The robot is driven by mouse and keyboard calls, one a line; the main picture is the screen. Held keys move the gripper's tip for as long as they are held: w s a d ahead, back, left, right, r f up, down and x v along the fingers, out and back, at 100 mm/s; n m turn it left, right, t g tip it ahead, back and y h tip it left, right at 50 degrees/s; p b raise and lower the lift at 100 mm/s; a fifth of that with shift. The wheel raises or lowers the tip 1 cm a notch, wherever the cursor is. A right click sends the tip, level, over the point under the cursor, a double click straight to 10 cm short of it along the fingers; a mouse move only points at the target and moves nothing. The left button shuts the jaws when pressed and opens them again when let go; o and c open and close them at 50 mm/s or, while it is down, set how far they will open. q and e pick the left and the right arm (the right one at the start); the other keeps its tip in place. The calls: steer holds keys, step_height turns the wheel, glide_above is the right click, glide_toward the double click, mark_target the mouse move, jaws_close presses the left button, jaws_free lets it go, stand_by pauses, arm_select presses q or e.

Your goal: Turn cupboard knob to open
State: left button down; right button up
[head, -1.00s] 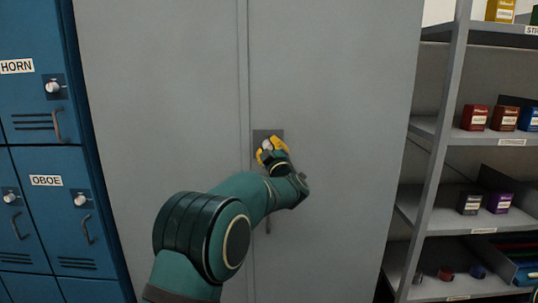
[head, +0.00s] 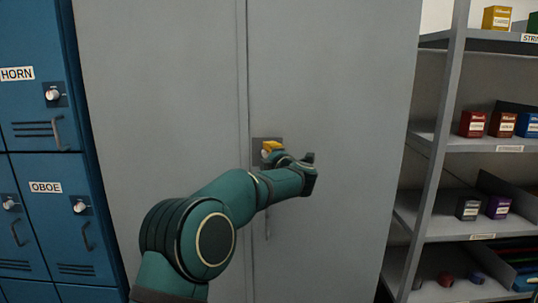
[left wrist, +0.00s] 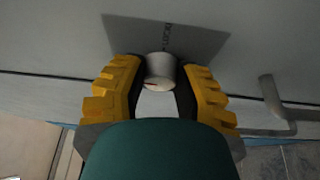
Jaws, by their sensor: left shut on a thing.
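The grey cupboard (head: 330,90) stands straight ahead with both doors shut along the middle seam. Its knob (left wrist: 161,70) is a small white cylinder on a dark plate (head: 259,143); the plate also shows in the left wrist view (left wrist: 165,35). My left gripper (head: 270,150) has yellow fingers, one on each side of the knob, and is shut on it. In the left wrist view, the gripper (left wrist: 160,88) has the knob between its dark finger pads. In the head view the knob is mostly hidden by the fingers. My right gripper is not in view.
A grey door handle (left wrist: 275,105) sticks out below the plate, close to the left fingers. Blue lockers (head: 45,165) labelled HORN and OBOE stand on the left. An open shelf (head: 470,145) with several small boxes stands on the right.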

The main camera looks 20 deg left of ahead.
arm_select(q)
steer(key=shift+r+n, duration=0.15)
steer(key=shift+n, duration=0.15)
steer(key=c, duration=0.6)
jaws_free()
steer(key=v, duration=1.2)
